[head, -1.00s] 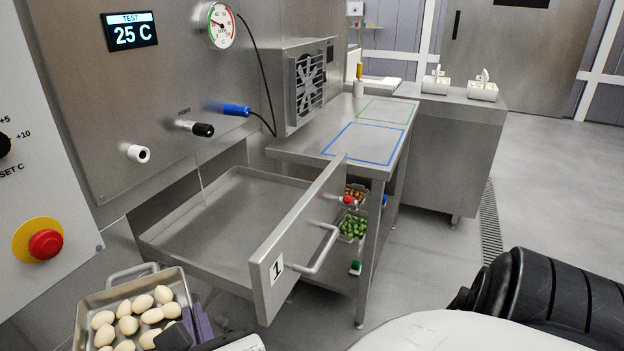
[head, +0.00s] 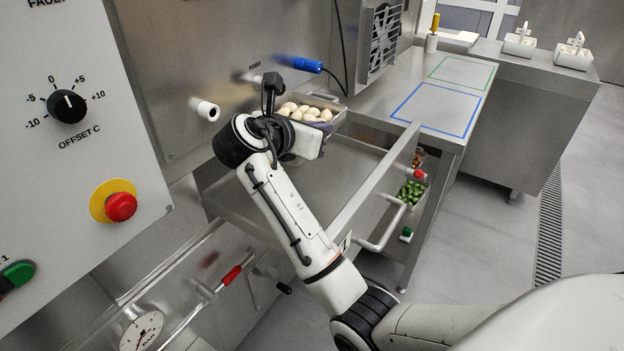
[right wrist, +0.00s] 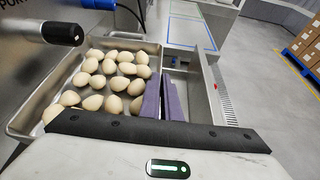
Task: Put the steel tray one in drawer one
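The steel tray one (head: 342,118), with several pale rounded pieces in it, is held over the far part of drawer one. It also shows in the right wrist view (right wrist: 140,46). My right gripper (head: 322,127) is at the tray's near right side, partly hidden by my wrist. In the right wrist view, its purple fingers (right wrist: 165,97) are close together at the tray's side wall and appear shut on it. Drawer one (head: 345,172) is pulled open, its floor bare where visible; its numbered front (head: 372,190) has a bar handle. My arm covers part of the drawer. My left gripper is out of view.
A black-tipped port and a white knob (head: 206,109) stick out of the cabinet wall close to the tray. A steel table (head: 400,85) with blue and green outlines stands beyond the drawer. Green items in a basket (head: 412,192) sit below it.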

